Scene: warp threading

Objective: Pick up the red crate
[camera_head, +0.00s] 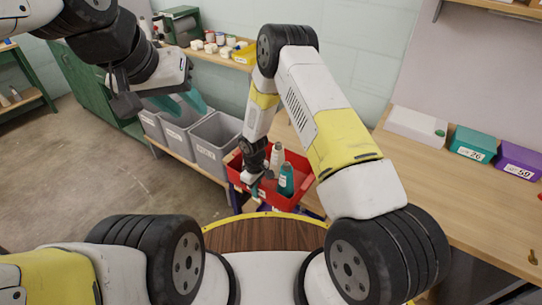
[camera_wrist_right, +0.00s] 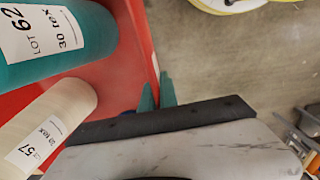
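The red crate (camera_head: 296,203) stands just ahead of my base, with a teal cone (camera_head: 286,180) and pale cones (camera_head: 277,158) inside. The teal cone (camera_wrist_right: 60,45) and a cream cone (camera_wrist_right: 45,125) also show in the right wrist view. My right gripper (camera_head: 256,186) is at the crate's near left wall. In the right wrist view its teal fingers (camera_wrist_right: 157,94) lie close together on either side of the crate's red wall (camera_wrist_right: 152,62) and appear shut on it. My left gripper (camera_head: 186,103) is up at the left, open and empty, above the grey bins.
Grey bins (camera_head: 216,145) stand on a low bench left of the crate. A wooden table (camera_head: 455,190) at right holds a white box (camera_head: 415,126), a teal box (camera_head: 473,144) and a purple box (camera_head: 519,160). Open floor (camera_head: 100,160) lies at left.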

